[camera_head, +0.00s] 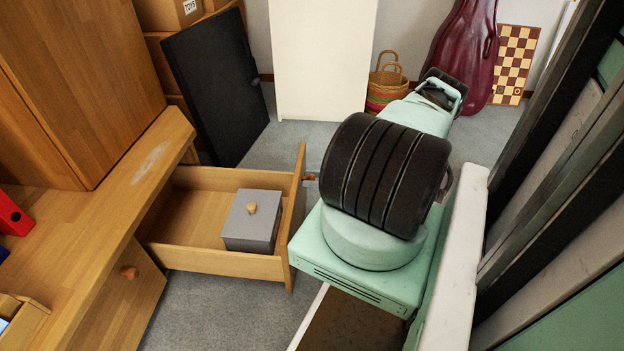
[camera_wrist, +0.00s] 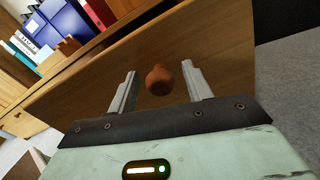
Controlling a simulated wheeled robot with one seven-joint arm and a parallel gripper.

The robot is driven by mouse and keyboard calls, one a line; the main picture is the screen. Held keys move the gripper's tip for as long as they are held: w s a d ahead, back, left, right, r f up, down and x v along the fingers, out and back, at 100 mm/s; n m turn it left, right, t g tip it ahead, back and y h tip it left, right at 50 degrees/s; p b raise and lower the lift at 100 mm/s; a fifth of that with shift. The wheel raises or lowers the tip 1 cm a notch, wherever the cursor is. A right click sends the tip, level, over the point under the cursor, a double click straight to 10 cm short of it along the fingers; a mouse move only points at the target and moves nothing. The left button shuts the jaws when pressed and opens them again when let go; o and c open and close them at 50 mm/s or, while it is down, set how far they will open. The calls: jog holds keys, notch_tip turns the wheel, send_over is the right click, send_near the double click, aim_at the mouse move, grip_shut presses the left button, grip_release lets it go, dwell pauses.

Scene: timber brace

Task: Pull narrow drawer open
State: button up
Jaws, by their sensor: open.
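The drawer (camera_head: 215,262) stands pulled far out from the wooden desk in the head view; I take it for the narrow drawer. Its front panel (camera_head: 297,215) faces my arm, and its round brown knob (camera_head: 310,177) shows beside the arm's black part. In the wrist view, my gripper (camera_wrist: 160,88) is open, one finger on each side of the knob (camera_wrist: 159,80), with gaps on both sides. The wooden front (camera_wrist: 100,85) fills the space behind the knob. My arm hides the gripper in the head view.
A grey box (camera_head: 253,220) with a wooden knob lies in the drawer. Another wooden front with a knob (camera_head: 128,271) is below the desk top (camera_head: 90,235). A black panel (camera_head: 216,85) leans behind the drawer. Grey carpet (camera_head: 225,310) is bare in front of the desk.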

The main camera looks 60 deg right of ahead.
jog(key=p+v, duration=0.2)
jog(key=v, duration=1.5)
